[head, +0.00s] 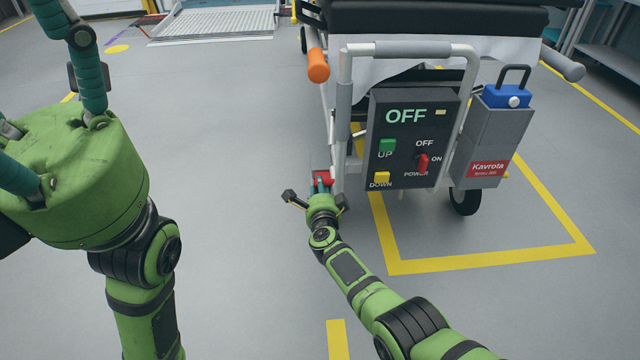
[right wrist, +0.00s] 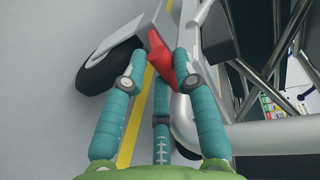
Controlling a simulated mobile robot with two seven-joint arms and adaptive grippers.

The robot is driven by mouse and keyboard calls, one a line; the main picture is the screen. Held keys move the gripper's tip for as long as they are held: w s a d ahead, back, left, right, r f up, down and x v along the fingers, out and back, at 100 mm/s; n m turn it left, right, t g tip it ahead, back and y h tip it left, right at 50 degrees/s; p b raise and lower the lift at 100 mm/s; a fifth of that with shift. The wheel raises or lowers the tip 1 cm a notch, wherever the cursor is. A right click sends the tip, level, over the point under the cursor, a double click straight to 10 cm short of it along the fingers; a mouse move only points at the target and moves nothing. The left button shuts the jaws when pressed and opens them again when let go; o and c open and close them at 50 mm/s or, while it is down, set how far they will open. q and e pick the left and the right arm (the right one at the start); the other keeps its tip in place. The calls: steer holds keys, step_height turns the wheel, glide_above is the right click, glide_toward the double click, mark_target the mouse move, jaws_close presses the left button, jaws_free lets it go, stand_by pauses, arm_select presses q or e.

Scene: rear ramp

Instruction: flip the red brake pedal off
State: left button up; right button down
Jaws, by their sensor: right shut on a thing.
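The red brake pedal (head: 322,175) sits low at the near left corner of the wheeled stretcher, by the foot of its grey frame. It also shows in the right wrist view (right wrist: 164,58), sticking out from a grey bracket above a black wheel. My right gripper (head: 321,187) is at the pedal, low near the floor. In the right wrist view its teal fingers (right wrist: 160,72) are shut around the pedal, which lies between their tips. My left gripper (head: 80,165) is raised at the left, far from the pedal; its fingertips are cut off by the picture edge.
The stretcher (head: 425,18) carries a black control panel (head: 413,137) reading OFF and a grey holder (head: 490,140) with a blue box. An orange-ended handle (head: 317,65) juts out above the pedal. A ramp (head: 215,22) lies at the back. The floor left of the stretcher is clear.

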steer(key=c, duration=0.9)
jaws_free()
steer(key=shift+c, duration=0.2)
steer(key=shift+s+a, duration=0.1)
steer(key=shift+a, duration=0.05)
